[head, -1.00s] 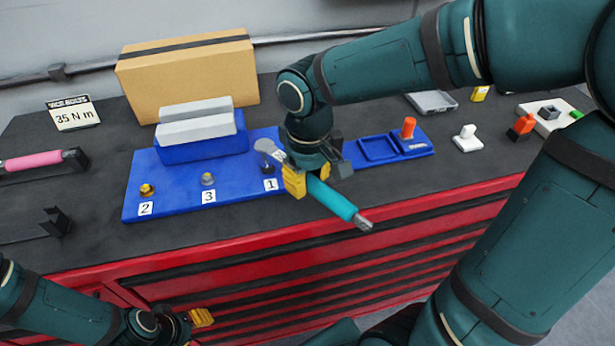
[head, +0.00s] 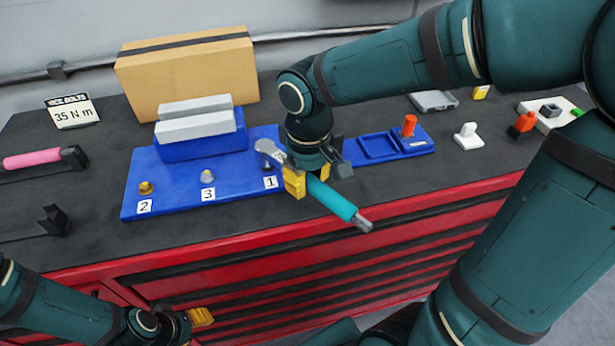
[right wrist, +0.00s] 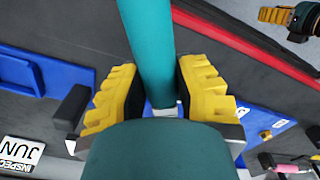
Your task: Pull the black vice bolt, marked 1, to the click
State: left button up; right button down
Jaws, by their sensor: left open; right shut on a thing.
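A teal-handled wrench (head: 332,198) is held in my right gripper (head: 308,180), whose yellow fingers are shut on its handle. The handle's grey end points toward the front of the bench. Its silver head (head: 268,148) is over the black bolt (head: 266,166) behind label 1 (head: 270,182); the bolt is mostly hidden, and I cannot tell whether the head is seated on it. The right wrist view shows the teal handle (right wrist: 148,45) between the yellow fingers (right wrist: 160,98). My left gripper (head: 201,317) is open and empty, low in front of the red drawers.
The blue plate (head: 180,190) also carries bolts 2 (head: 146,188) and 3 (head: 207,176) and a vice with grey jaws (head: 195,122). A sign (head: 73,111) reads 35 N m. A cardboard box (head: 188,72) stands behind. A pink-handled tool (head: 32,160) lies left.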

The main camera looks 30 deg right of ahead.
jog(key=shift+f+b, duration=0.5)
jog(key=shift+f, duration=0.15)
jog(key=shift+s+a+m+b, duration=0.15)
jog(key=shift+a+m+b, duration=0.25)
jog(key=shift+a+m, duration=0.65)
jog(key=shift+a, duration=0.1)
jog(key=shift+a, duration=0.1)
jog(key=shift+a+m+b, duration=0.5)
jog(key=shift+a+m, duration=0.55)
jog(key=shift+a, duration=0.15)
dwell(0.3)
